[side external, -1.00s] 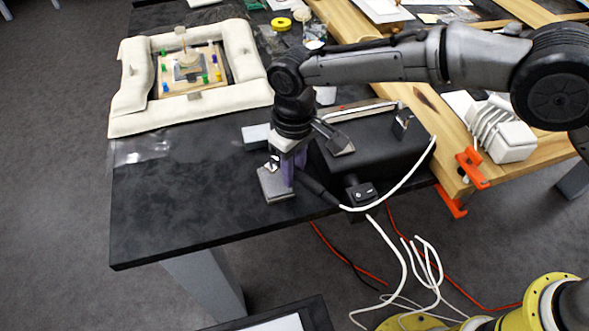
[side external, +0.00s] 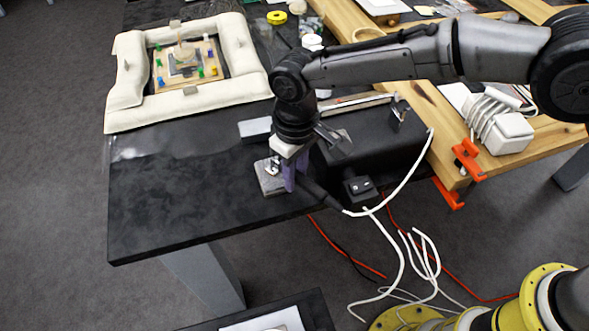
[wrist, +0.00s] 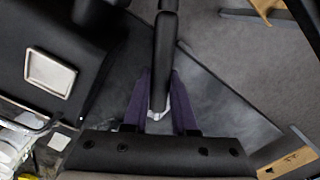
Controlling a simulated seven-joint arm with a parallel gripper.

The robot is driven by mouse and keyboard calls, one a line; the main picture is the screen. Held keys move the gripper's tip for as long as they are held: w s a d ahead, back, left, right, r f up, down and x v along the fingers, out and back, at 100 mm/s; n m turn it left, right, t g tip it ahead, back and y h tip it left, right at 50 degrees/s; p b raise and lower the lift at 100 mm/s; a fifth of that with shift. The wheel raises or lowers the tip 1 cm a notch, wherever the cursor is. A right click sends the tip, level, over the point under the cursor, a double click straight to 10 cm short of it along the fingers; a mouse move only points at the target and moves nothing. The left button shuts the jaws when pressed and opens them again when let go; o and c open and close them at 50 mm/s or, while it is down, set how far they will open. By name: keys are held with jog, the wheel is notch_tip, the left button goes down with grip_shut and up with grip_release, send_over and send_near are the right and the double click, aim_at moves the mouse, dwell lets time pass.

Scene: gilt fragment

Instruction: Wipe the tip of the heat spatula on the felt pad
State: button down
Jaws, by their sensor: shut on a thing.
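The felt pad (side external: 268,187) is a small grey square near the front edge of the black table in the side view. My gripper (side external: 289,181) is pointed down at the pad's right side, its purple fingers shut on the heat spatula. The spatula's black handle (side external: 322,197) slants down to the right and ends in a white cable. In the wrist view, my gripper (wrist: 158,112) has the black handle (wrist: 164,55) between its purple fingers. A small bright metal piece shows over the pad; whether the spatula tip touches the felt I cannot tell.
A black box (side external: 375,143) stands close to the right of my gripper, with a small switch block (side external: 359,190) in front. A light grey block (side external: 254,129) lies behind the pad. A cream cushioned frame (side external: 170,113) holds a small panel at back left. The table's left front is clear.

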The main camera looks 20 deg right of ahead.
jog(key=shift+s, duration=0.75)
jog(key=shift+w, duration=0.1)
jog(key=shift+w, duration=0.9)
jog(key=shift+w, duration=1)
jog(key=shift+s, duration=0.1)
jog(key=shift+s+f, duration=0.1)
jog(key=shift+s, duration=0.85)
